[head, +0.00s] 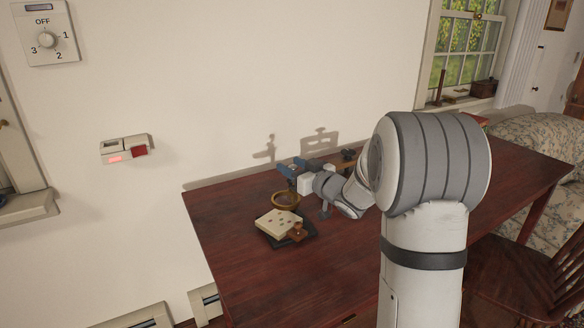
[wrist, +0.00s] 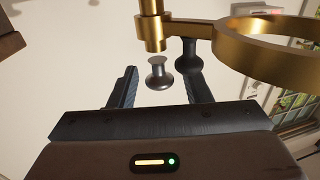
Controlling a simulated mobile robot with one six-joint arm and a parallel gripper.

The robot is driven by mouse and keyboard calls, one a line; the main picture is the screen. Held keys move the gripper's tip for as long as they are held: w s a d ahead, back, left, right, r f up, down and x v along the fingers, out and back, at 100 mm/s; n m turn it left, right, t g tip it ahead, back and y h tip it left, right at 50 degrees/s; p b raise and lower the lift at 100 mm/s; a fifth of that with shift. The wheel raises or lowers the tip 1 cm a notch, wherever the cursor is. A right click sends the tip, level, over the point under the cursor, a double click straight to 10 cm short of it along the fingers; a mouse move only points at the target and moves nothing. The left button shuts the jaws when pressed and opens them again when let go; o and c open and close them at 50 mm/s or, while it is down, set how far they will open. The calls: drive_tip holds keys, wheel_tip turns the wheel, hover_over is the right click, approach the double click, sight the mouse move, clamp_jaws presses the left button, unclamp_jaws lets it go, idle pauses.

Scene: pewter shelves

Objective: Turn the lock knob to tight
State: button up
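A small grey flared knob (wrist: 160,74) shows in the wrist view beside a brass post (wrist: 152,25). It appears between my gripper's (wrist: 160,68) two dark fingers, with a gap on each side. A darker shape like a second knob (wrist: 188,54) is by the right fingertip; I cannot tell whether it is a shadow. A brass ring (wrist: 262,48) joins the post. In the head view my gripper (head: 297,168) is open, with blue fingers above the back of the table, behind the brass ring (head: 286,199). The knob and any tight mark cannot be made out there.
The dark red table (head: 235,250) holds a pale slab (head: 278,221) on a dark base near the ring. The table's front is clear; a chair (head: 510,275) stands at right.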

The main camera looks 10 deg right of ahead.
drive_tip(key=shift+a, duration=0.1)
drive_tip(key=c, duration=0.9)
